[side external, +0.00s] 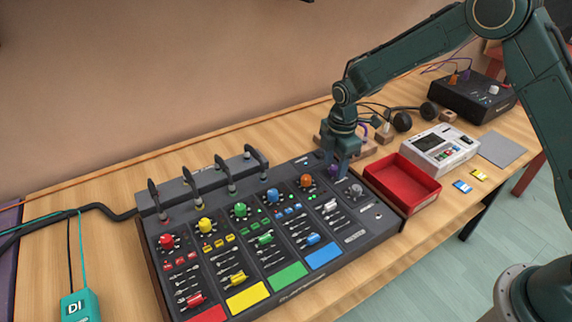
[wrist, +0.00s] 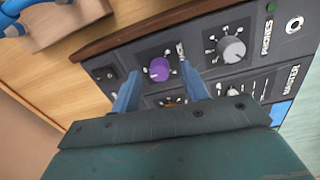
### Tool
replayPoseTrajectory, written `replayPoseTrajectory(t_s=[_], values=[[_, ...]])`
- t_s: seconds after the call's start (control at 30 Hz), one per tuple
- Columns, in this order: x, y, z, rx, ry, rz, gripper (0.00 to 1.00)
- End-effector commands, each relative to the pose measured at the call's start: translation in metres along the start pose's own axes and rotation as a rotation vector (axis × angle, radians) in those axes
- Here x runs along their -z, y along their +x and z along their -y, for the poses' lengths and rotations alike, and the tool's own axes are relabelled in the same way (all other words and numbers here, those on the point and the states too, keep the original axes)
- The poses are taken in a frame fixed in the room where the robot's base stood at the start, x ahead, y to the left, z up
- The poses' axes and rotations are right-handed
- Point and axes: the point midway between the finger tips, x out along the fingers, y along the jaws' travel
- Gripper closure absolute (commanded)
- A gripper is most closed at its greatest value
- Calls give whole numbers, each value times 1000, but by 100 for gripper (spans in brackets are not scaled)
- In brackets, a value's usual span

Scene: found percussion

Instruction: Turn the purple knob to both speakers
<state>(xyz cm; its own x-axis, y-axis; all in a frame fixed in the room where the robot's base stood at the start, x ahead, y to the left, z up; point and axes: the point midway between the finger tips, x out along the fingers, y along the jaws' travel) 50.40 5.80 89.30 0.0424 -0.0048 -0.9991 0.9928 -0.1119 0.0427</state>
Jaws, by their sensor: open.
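The purple knob (wrist: 159,69) sits on the dark mixer panel in the wrist view, with small icons around it. In the side external view the purple knob (side external: 334,171) shows only in part, beside my gripper. My gripper (side external: 339,172) points down over the far right part of the mixer (side external: 370,232). In the wrist view my gripper's two blue fingers (wrist: 160,88) are apart, one on each side below the knob, with nothing held between them. I cannot tell whether a finger touches the knob. The knob's exact pointer direction is too small to read.
A grey knob (wrist: 231,49) and a small silver switch (wrist: 181,50) are close to the purple knob. An orange knob (side external: 306,181) is to its left. A red tray (side external: 402,183) stands right of the mixer, with a white recorder (side external: 440,148) beyond it.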

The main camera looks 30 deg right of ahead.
Motion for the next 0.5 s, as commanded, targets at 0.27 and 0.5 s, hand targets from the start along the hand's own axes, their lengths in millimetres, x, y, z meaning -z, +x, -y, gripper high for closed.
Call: replayPoseTrajectory(t_s=[0.27,0.5], values=[[0,-32,-1,-4,0,-1,56],[0,-73,-1,-4,0,-1,56]])
